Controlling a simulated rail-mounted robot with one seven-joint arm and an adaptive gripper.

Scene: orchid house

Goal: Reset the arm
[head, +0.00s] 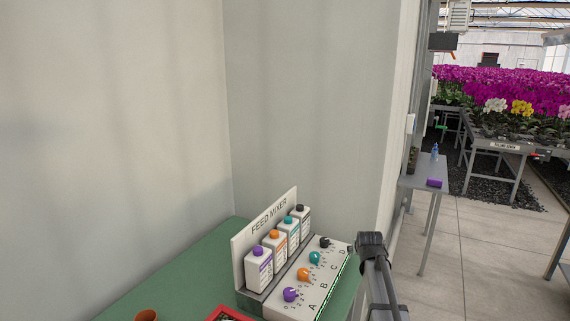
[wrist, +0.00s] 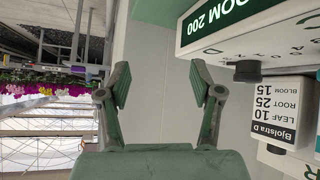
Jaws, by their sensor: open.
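My gripper (wrist: 159,85) shows in the wrist view with its two fingers wide apart and nothing between them. A plain pale surface lies behind the gap. In the head view, part of a dark grey arm, which looks like mine, rises beside the bench's right side; I cannot make out the fingers there. The feed mixer (head: 264,228) stands on the green bench (head: 178,273). In the wrist view its corner shows upside down to the right of the fingers, with a black knob (wrist: 247,71) and the labelled bottle D (wrist: 279,110). The fingers look clear of it.
The mixer holds white bottles with purple, orange, teal and black caps, above matching knobs. A terracotta pot (head: 146,316) and a red-edged object (head: 228,313) are cut off at the bottom. Walls close off the left and back. A small grey table (head: 425,172) stands right, before orchid benches.

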